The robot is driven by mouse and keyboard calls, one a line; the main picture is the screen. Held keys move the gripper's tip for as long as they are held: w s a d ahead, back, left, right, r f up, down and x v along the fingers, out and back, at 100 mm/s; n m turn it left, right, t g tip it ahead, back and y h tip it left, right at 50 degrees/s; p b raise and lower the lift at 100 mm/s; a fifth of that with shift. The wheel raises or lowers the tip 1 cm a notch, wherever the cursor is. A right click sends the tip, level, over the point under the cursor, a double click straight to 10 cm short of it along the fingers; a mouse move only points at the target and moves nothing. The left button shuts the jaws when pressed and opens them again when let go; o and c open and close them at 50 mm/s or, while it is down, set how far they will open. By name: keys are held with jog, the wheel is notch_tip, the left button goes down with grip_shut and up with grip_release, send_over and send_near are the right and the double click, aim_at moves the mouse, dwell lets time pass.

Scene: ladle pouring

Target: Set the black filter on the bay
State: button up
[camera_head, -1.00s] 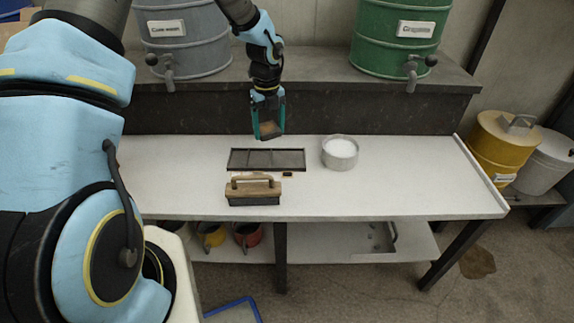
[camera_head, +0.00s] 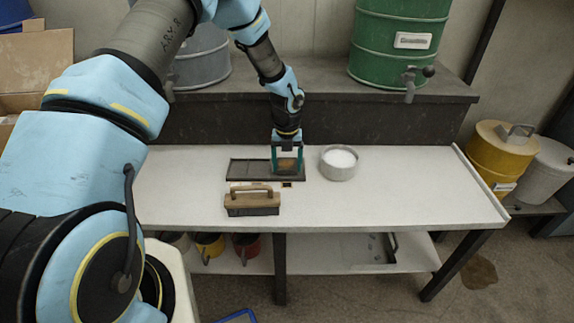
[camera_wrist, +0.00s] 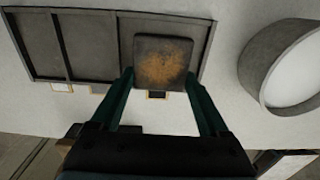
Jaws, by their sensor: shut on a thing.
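The filter (camera_head: 286,166) is a dark square block with a rusty brown patch on its upper face. My gripper (camera_head: 287,168) points down and is shut on its sides, and the wrist view shows the filter (camera_wrist: 165,62) between the two green fingers. The black tray (camera_head: 240,170) on the white table is divided into bays, and the left and middle bays look empty. The filter is over the right bay (camera_wrist: 202,35) and hides most of it. I cannot tell whether it touches the tray. A black label (camera_wrist: 156,95) lies in front of the right bay.
A round grey bowl with white contents (camera_head: 339,163) stands close to the right of the tray. A wooden-handled block (camera_head: 252,201) sits in front of the tray. Grey (camera_head: 200,60) and green (camera_head: 398,45) drums stand on the shelf behind. The table's right side is clear.

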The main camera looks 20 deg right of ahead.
aim_at(287, 167)
jog(key=shift+f, duration=0.35)
jog(key=shift+f, duration=0.15)
jog(key=o, duration=1.2)
notch_tip(287, 167, up, 12)
jog(key=shift+r+b, duration=0.2)
jog(key=shift+b, duration=0.15)
